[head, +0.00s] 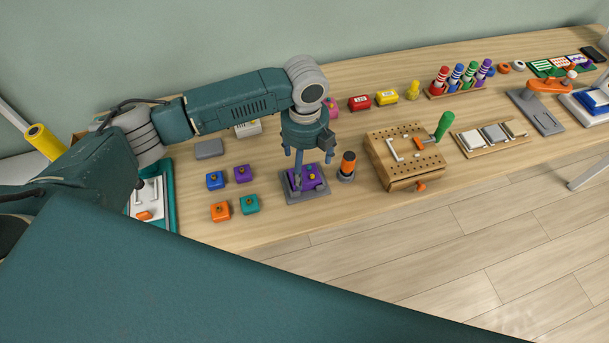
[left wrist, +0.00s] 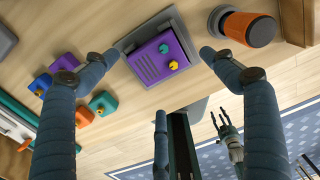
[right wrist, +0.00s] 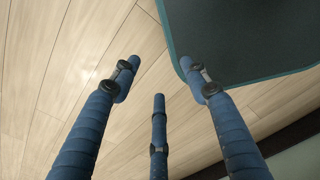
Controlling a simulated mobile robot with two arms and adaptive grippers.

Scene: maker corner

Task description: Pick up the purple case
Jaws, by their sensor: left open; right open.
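The purple case (head: 308,178) sits on a grey base plate (head: 292,197) near the front edge of the bench. It is a flat box with ribs and small yellow and green knobs on top. My left gripper (head: 308,172) is directly above it, pointing down, and partly hides it. In the left wrist view the purple case (left wrist: 160,58) lies beyond and between the open fingers, with no finger clearly closed on it. My right gripper (right wrist: 162,75) is open and empty over the floor, away from the bench.
An orange-and-dark cylinder (head: 347,165) stands close to the right of the case. Small blue (head: 215,180), purple (head: 243,173), orange (head: 220,211) and teal (head: 249,204) boxes lie to its left. A wooden pegboard block (head: 405,155) stands further right.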

